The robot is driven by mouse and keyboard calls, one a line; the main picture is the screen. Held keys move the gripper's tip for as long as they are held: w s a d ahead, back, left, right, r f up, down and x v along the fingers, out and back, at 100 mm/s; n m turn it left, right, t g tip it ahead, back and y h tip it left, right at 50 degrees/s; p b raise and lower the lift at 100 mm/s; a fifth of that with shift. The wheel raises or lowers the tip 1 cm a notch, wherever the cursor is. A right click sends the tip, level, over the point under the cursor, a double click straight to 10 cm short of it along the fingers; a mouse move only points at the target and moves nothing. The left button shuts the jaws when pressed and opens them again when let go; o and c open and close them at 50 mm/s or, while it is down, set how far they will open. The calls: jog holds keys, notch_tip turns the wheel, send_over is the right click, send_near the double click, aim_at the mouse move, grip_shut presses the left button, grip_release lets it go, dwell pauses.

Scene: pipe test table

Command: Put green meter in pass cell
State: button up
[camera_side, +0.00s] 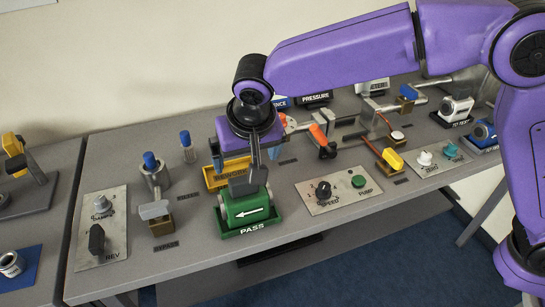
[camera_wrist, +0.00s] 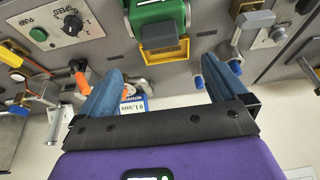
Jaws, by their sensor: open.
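The green meter (camera_side: 243,209) is a block with a white arrow on its face. In the side view it sits upright in the green pass cell (camera_side: 252,231), the tray labelled PASS. In the wrist view part of the meter (camera_wrist: 152,10) shows at the top edge. My gripper (camera_side: 248,168) is just above and behind the meter in the side view and partly covers its top. In the wrist view the fingers (camera_wrist: 163,68) are spread wide with nothing between them, and the meter lies beyond their tips.
The yellow rework tray (camera_side: 212,178) stands right behind the pass cell. A metal post with a blue cap (camera_side: 151,161) and a brass-based valve (camera_side: 157,213) stand to the left. A panel with a knob and green button (camera_side: 358,181) lies to the right.

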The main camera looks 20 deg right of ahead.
jog(key=s+d+n+g, duration=0.1)
jog(key=s+d+n, duration=0.3)
jog(key=s+d, duration=0.5)
jog(key=s+d+f+n+g, duration=0.1)
jog(key=s+d+n, duration=0.3)
jog(key=s+d, duration=0.5)
jog(key=s+d+f+n+g, duration=0.1)
jog(key=s+d+n, duration=0.3)
jog(key=s+d, duration=0.5)
jog(key=d+g, duration=0.1)
jog(key=d, duration=0.8)
jog(key=shift+s+d+n, duration=0.3)
jog(key=shift+d, duration=0.05)
jog(key=shift+r, duration=0.1)
